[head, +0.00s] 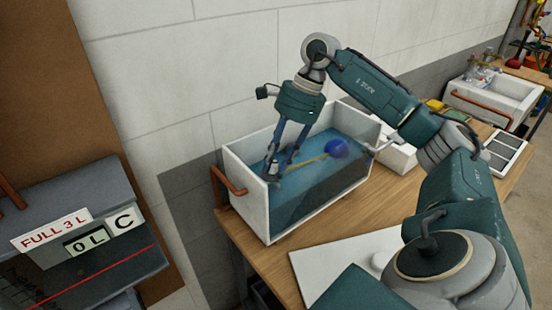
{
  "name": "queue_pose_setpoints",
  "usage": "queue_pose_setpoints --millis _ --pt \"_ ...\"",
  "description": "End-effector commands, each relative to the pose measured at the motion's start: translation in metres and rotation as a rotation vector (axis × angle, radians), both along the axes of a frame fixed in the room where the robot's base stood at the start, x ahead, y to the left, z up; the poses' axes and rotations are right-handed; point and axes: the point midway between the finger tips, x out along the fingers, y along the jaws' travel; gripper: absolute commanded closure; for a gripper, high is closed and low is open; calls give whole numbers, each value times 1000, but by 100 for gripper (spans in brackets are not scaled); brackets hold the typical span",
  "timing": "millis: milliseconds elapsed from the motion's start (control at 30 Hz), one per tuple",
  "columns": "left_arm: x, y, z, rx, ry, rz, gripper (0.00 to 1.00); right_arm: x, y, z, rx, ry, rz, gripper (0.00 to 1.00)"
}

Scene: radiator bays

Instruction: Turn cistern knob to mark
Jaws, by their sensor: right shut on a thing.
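The white cistern (247,194) stands open on the wooden table, with blue water inside. A blue float ball (336,149) sits at the water on a yellow rod (306,163) that runs left toward my right gripper. My right gripper (273,174) reaches down into the cistern's left part. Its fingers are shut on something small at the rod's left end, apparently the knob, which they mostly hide. I cannot make out a mark on it. My left gripper is not in view.
A white flat panel (330,266) lies on the wooden table (258,254) in front of the cistern. A copper pipe (226,180) meets the cistern's left side. A white sink (492,98) stands at back right.

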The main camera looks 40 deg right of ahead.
Motion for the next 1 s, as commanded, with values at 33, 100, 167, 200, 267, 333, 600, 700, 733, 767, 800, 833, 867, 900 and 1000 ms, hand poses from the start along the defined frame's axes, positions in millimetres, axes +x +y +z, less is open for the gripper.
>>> queue_pose_setpoints --millis 33,100,167,200,267,333,600,700,733,767,800,833,867,900,1000 --pt "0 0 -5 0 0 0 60 2 1 1 3 -15 -31 100" --pt "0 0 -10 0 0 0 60 2 1 1 4 -17 -81 100" --pt "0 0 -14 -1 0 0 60 2 1 2 3 -18 -129 100" --pt "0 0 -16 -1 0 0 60 2 1 2 4 -18 -162 100" --pt "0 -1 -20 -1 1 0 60 1 2 2 3 -18 -214 100" --pt "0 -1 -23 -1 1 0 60 1 2 2 4 -19 -275 100" --pt "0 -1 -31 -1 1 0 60 1 2 5 4 -20 -486 100" --pt "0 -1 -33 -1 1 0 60 1 3 5 5 -19 -547 100" --pt "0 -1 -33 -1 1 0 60 1 3 6 5 -20 -565 100" --pt "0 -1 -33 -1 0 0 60 1 3 6 5 -21 -579 100" --pt "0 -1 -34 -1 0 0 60 1 2 6 5 -21 -599 100" --pt "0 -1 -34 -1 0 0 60 1 2 6 5 -21 -612 100" --pt "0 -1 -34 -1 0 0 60 1 2 6 5 -22 -624 100" --pt "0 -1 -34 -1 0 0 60 1 2 7 6 -22 -638 100" --pt "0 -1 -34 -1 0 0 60 1 2 7 6 -21 -665 100"
